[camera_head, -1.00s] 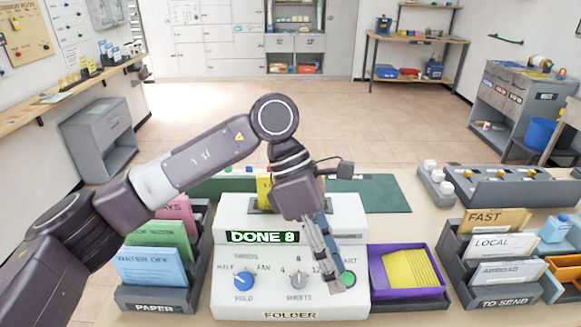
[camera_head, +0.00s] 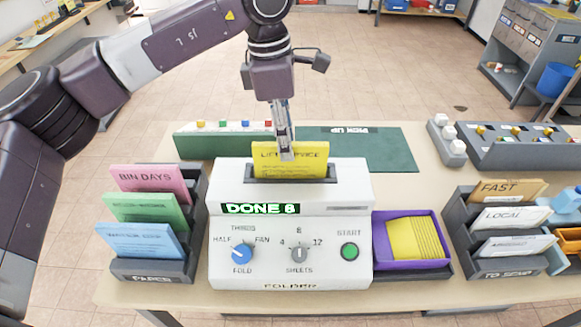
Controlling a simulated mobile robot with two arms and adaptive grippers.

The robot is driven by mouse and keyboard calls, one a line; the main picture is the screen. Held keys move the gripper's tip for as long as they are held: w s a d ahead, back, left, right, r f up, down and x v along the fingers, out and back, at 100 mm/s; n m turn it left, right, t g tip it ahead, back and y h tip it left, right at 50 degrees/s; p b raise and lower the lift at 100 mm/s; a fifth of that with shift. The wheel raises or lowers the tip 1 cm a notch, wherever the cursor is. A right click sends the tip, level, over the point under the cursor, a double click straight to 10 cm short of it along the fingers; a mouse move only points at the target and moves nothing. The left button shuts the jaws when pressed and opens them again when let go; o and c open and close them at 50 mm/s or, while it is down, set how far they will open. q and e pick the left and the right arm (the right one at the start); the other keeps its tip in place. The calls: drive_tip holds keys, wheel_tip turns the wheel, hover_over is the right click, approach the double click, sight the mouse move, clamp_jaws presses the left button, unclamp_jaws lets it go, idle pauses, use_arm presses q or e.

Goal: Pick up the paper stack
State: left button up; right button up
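Yellow printed paper (camera_head: 268,165) stands upright in the slot at the top of the white folder machine (camera_head: 320,195). A stack of yellow sheets (camera_head: 412,239) lies in the purple tray (camera_head: 380,250) to the right of the machine. The machine's display reads DONE 8. My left gripper (camera_head: 287,155) hangs pointing down at the yellow paper in the slot, its fingertips overlapping the paper's upper part in the picture. The fingers look close together, with nothing visible held between them. Whether they touch the paper is not clear. My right gripper is out of view.
A grey PAPER rack (camera_head: 150,272) with pink, green and blue sheets stands left of the machine. A TO SEND rack (camera_head: 508,268) stands at the right. A green mat (camera_head: 375,150) lies behind the machine. A grey switch panel (camera_head: 505,155) is at the back right.

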sight(290, 172)
use_arm(q)
drive_tip(key=f, duration=0.1)
drive_tip(key=f+p, duration=0.1)
drive_tip(key=f, duration=0.1)
drive_tip(key=d+f+p, duration=0.1)
drive_tip(key=f, duration=0.1)
clamp_jaws()
